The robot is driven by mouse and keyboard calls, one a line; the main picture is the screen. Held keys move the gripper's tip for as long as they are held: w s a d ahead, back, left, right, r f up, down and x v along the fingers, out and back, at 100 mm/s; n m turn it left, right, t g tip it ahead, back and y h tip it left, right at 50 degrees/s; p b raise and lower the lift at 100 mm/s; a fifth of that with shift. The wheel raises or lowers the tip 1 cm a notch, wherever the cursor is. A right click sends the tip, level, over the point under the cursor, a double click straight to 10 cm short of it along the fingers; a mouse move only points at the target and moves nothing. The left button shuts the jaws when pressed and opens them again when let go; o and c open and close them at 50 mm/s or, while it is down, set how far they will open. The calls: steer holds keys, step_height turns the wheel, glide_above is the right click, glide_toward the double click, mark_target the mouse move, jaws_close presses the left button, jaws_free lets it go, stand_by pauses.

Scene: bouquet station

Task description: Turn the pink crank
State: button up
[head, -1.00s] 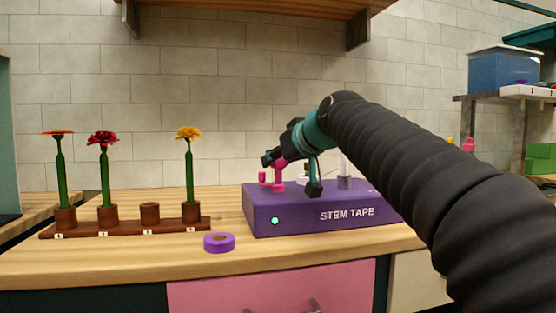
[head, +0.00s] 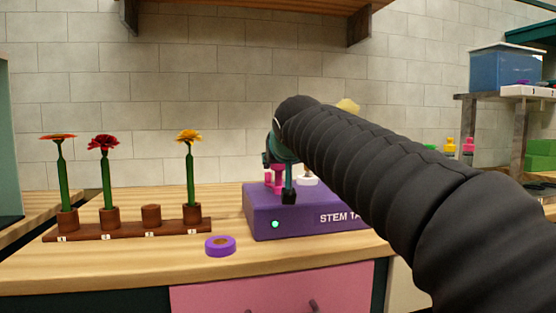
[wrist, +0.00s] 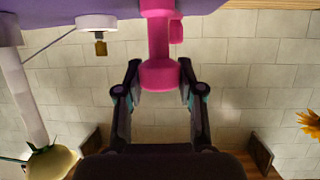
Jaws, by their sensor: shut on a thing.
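The pink crank (head: 278,187) stands on top of the purple stem tape machine (head: 262,213), partly hidden by my gripper. My gripper (head: 280,190) comes down over it from above. In the wrist view the pink crank's rounded handle (wrist: 160,74) lies between the two dark fingers of my gripper (wrist: 160,92). The fingers are shut on the handle. A green light glows on the machine's front. My arm covers the right part of the machine and its lettering.
A purple tape roll (head: 220,246) lies left of the machine. A brown rack (head: 126,231) at left holds three flowers and one empty cup.

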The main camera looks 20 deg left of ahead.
steer(key=shift+f, duration=0.15)
steer(key=o, duration=1.1)
steer(key=shift+o, duration=0.2)
steer(key=shift+s, duration=0.15)
steer(key=shift+s+d+r, duration=0.15)
steer(key=shift+s+r, duration=0.15)
steer(key=shift+r, duration=0.05)
steer(key=v, duration=1.1)
steer(key=shift+f, duration=0.15)
